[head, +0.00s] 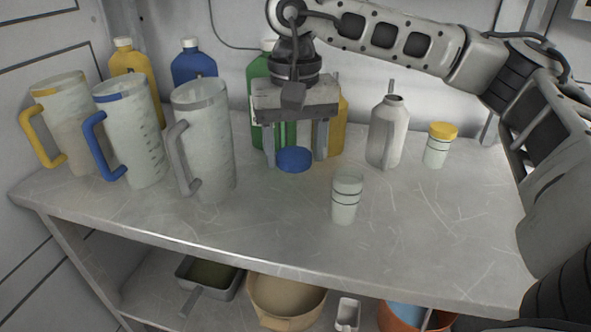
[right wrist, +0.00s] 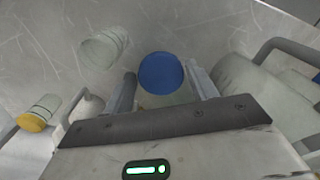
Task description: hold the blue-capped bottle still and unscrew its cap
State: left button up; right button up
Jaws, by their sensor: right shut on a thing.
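The blue-capped bottle shows mainly as its round blue cap (head: 294,159), between the fingers of my right gripper (head: 294,156). The cap's flat top faces my head camera. In the right wrist view the blue cap (right wrist: 161,73) sits between the fingertips. A strip of the bottle's pale body (right wrist: 163,101) shows on the near side of the cap, between the fingers. My right gripper is shut on the bottle, reaching in from above. I cannot tell whether the fingers press on the cap or the body. Most of the body is hidden. My left gripper is not in view.
Yellow-, blue- and grey-handled jugs (head: 205,145) crowd the left. Tall yellow, blue and green bottles (head: 258,100) stand behind. A small pale container (head: 345,200), a grey bottle (head: 386,135) and a yellow-capped bottle (head: 436,150) stand right. The front right worktop (head: 440,220) is clear.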

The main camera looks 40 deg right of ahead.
send_over(298, 187)
jog(key=f, duration=0.5)
jog(key=shift+s+a+f, duration=0.3)
jog(key=f, duration=0.4)
jog(key=shift+w+d, duration=0.3)
jog(key=shift+f, duration=0.1)
jog(key=shift+f, duration=0.15)
jog(key=o, duration=1.1)
